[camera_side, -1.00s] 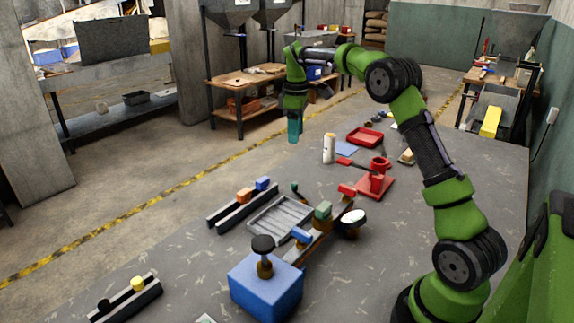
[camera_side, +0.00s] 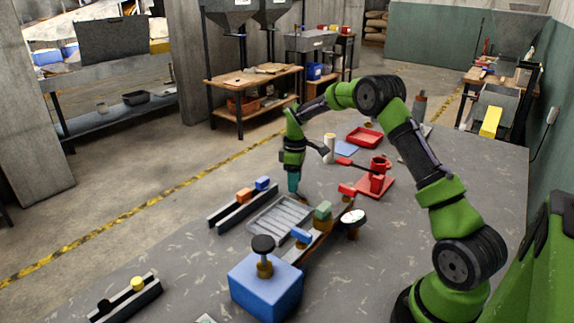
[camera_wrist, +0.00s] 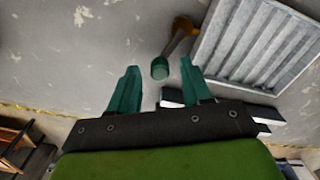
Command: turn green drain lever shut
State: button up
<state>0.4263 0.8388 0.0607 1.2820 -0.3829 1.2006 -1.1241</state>
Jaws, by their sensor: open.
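The green drain lever (camera_wrist: 160,69) shows in the wrist view as a dark green cap on a brass-coloured arm, beside a metal slatted tray (camera_wrist: 258,42). My gripper (camera_wrist: 158,76) is open, and its two teal fingers stand left and right of the green cap. I see no contact between them. In the side view my gripper (camera_side: 294,185) points down at the far corner of the slatted tray (camera_side: 279,216) and hides the green cap there.
A rail with orange and blue blocks (camera_side: 243,196) lies to the left. A blue box (camera_side: 266,287) stands in front.

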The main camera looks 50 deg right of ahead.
jog(key=shift+f, duration=0.35)
grip_shut()
